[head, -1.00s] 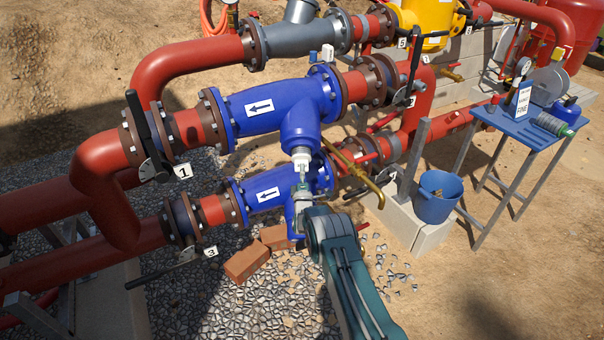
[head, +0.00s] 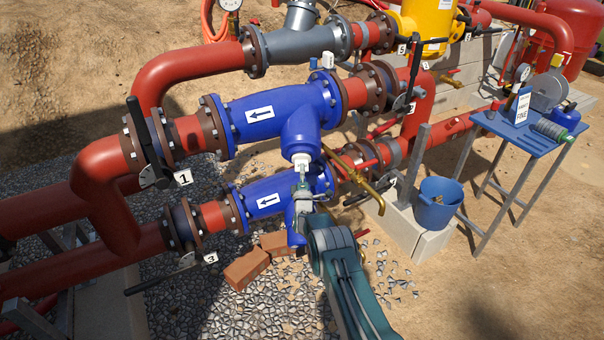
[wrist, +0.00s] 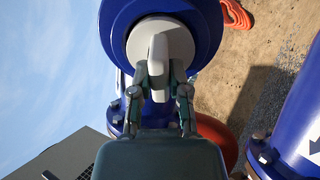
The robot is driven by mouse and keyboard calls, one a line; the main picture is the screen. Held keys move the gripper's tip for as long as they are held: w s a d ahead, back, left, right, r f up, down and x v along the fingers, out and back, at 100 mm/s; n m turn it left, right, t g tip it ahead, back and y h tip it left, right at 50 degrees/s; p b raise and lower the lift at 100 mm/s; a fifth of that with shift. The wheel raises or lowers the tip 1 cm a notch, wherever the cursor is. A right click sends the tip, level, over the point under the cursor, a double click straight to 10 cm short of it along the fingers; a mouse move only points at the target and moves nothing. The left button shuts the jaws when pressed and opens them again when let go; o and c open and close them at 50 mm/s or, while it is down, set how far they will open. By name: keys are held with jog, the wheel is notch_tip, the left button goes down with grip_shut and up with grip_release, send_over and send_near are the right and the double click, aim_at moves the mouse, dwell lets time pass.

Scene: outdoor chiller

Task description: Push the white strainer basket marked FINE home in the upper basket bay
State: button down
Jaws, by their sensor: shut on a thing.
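The white strainer basket (wrist: 142,42) shows as a pale round end with a bar handle inside the blue rim of the upper basket bay (wrist: 205,45). My gripper (wrist: 160,82) is shut on the handle. In the head view the basket (head: 301,161) is a small white piece at the mouth of the upper blue strainer's downward leg (head: 300,138), just above my gripper (head: 302,188). Most of the basket is hidden inside the leg. No FINE mark is readable on it. I cannot tell whether it is fully seated.
The lower blue strainer (head: 262,201) sits close behind my gripper. A brass valve lever (head: 360,182) reaches out to the right. Bricks (head: 246,268) lie on the gravel below. A blue bucket (head: 437,204) and a blue table (head: 520,133) with a FINE card stand right.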

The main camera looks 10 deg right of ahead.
jog(key=shift+w+d+r, duration=0.1)
jog(key=shift+w+r, duration=0.1)
jog(key=shift+w, duration=0.2)
jog(key=c, duration=0.5)
grip_release()
jog(key=shift+c, duration=0.2)
jog(key=o, duration=0.5)
jog(key=shift+s, duration=0.1)
jog(key=shift+v, duration=1.2)
